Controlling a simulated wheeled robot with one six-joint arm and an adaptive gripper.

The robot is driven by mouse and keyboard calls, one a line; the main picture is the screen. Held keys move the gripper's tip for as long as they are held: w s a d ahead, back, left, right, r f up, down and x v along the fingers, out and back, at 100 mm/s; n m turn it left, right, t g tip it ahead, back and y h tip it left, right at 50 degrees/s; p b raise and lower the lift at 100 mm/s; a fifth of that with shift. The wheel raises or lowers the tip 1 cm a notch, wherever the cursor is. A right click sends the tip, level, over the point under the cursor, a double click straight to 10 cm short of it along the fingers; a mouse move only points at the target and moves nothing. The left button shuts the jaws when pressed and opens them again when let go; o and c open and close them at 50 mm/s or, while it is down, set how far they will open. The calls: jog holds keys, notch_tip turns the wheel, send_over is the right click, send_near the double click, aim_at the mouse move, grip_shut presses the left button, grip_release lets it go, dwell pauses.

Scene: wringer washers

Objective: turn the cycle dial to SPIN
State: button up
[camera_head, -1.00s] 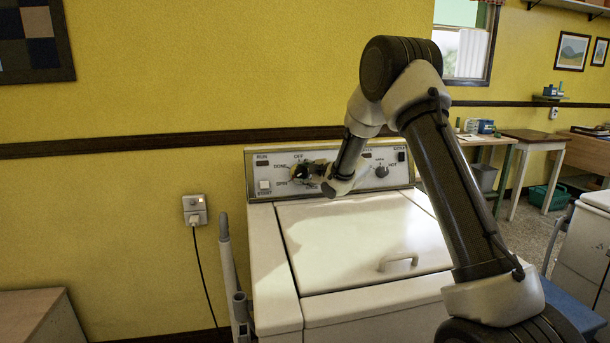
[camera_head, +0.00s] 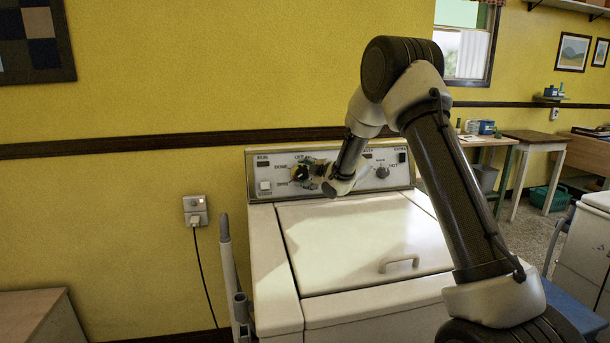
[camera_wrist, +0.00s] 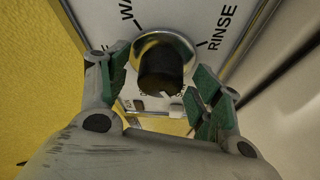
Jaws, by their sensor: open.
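The cycle dial (camera_wrist: 161,66) is a dark knob on a shiny metal skirt, seen close up in the wrist view with the words WA… and RINSE on the panel around it. My gripper (camera_wrist: 160,88) is open, with one green-padded finger on each side of the knob; I cannot tell whether either touches it. In the head view my gripper (camera_head: 312,172) covers most of the dial on the washer's control panel (camera_head: 345,160). DONE, OFF and SPIN labels show around it. The dial's pointer is hidden.
The white washer (camera_head: 275,295) has a closed lid (camera_head: 350,235) with a handle (camera_head: 398,262). A second knob (camera_head: 382,172) sits right on the panel, near HOT. A START button (camera_head: 264,186) is at the left. A wall outlet (camera_head: 195,208) holds a plugged-in cord.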

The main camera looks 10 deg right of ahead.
jog(key=v, duration=1.2)
jog(key=s+d+r+m+g+h, duration=0.1)
jog(key=s+d+r+m+h, duration=0.3)
jog(key=s, duration=0.4)
jog(key=s+d+r+m+g+h, duration=0.2)
jog(key=s+d+r+m, duration=0.35)
jog(key=s, duration=0.35)
jog(key=s+f+m+g, duration=0.3)
jog(key=s+m+g, duration=0.3)
jog(key=s, duration=2.3)
jog(key=m, duration=0.2)
jog(key=shift+s+f+m, duration=0.15)
jog(key=shift+m, duration=0.2)
jog(key=shift+a, duration=0.1)
